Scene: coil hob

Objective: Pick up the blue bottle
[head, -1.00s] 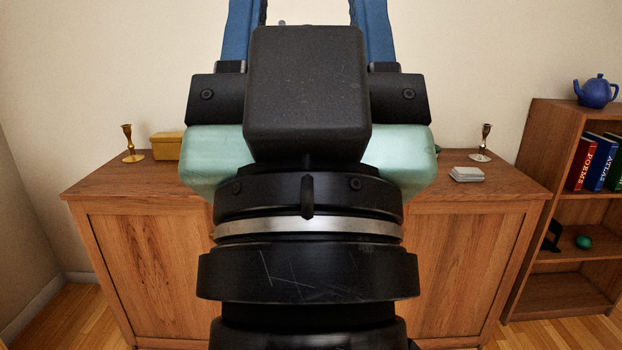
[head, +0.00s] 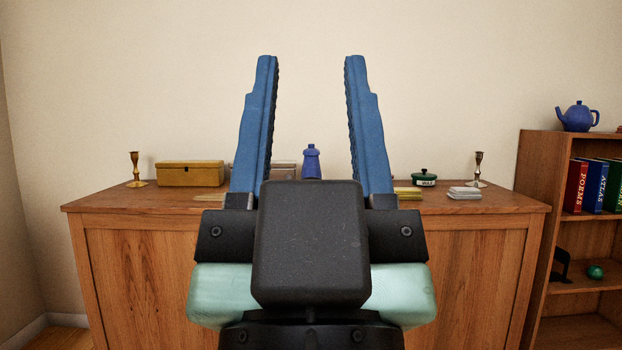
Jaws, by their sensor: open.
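A blue bottle (head: 311,163) stands upright on top of the wooden cabinet (head: 150,201), near its middle. Its lower part is hidden behind my gripper's body. My gripper (head: 311,62) is open and empty, with its two blue fingers pointing up and spread apart. In the picture the bottle shows in the gap between the fingers, but it is farther back, and the fingers do not touch it.
On the cabinet are a yellow box (head: 190,174), two brass candlesticks (head: 135,170), a dark green lidded pot (head: 423,178) and white cards (head: 464,193). A bookcase (head: 543,175) at the right holds a blue teapot (head: 577,117) and several books (head: 593,184).

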